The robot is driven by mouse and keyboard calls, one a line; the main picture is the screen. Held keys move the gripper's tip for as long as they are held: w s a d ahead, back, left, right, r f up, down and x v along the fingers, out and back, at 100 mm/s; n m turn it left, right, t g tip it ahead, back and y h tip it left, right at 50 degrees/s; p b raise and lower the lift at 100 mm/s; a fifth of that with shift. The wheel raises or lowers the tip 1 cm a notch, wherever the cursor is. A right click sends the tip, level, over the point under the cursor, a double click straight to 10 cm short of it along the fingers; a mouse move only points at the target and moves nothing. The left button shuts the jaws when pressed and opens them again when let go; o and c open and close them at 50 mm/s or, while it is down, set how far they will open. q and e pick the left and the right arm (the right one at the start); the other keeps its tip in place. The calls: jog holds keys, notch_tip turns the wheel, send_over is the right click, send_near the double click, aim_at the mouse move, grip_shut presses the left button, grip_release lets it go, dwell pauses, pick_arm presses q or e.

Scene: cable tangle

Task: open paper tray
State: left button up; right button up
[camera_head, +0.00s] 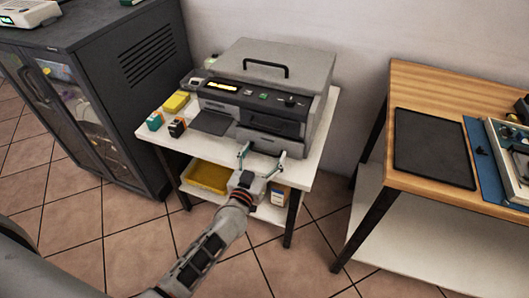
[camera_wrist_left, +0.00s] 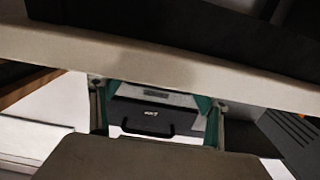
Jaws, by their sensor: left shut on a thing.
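The grey and black printer (camera_head: 265,85) stands on a small white table (camera_head: 315,155). My left gripper (camera_head: 262,158) is at the printer's front, with one teal finger on each side of the tray's front. How far the tray stands out is hard to tell. My right gripper is not in view.
Small yellow (camera_head: 176,102) and teal (camera_head: 154,121) items lie left of the printer. A yellow tray (camera_head: 207,176) is on the lower shelf. A dark cabinet (camera_head: 100,70) stands left, a wooden table (camera_head: 420,75) right. Tiled floor in front is free.

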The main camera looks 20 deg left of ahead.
pick_arm(q)
jog(key=s+p, duration=0.1)
jog(key=s, duration=0.1)
jog(key=s+p, duration=0.1)
jog(key=s, duration=0.1)
jog(key=s+r, duration=0.1)
jog(key=s, duration=0.1)
jog(key=shift+s+a+p, duration=0.15)
jog(key=shift+s+p, duration=0.15)
jog(key=shift+p, duration=0.1)
jog(key=s+p, duration=0.3)
jog(key=s, duration=0.8)
jog(key=shift+s+a+f, duration=0.25)
jog(key=shift+f, duration=0.2)
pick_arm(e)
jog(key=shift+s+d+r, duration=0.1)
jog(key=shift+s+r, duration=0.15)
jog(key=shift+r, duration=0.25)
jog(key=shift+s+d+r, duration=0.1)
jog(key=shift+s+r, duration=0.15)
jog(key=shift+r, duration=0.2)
pick_arm(q)
jog(key=o, duration=1.3)
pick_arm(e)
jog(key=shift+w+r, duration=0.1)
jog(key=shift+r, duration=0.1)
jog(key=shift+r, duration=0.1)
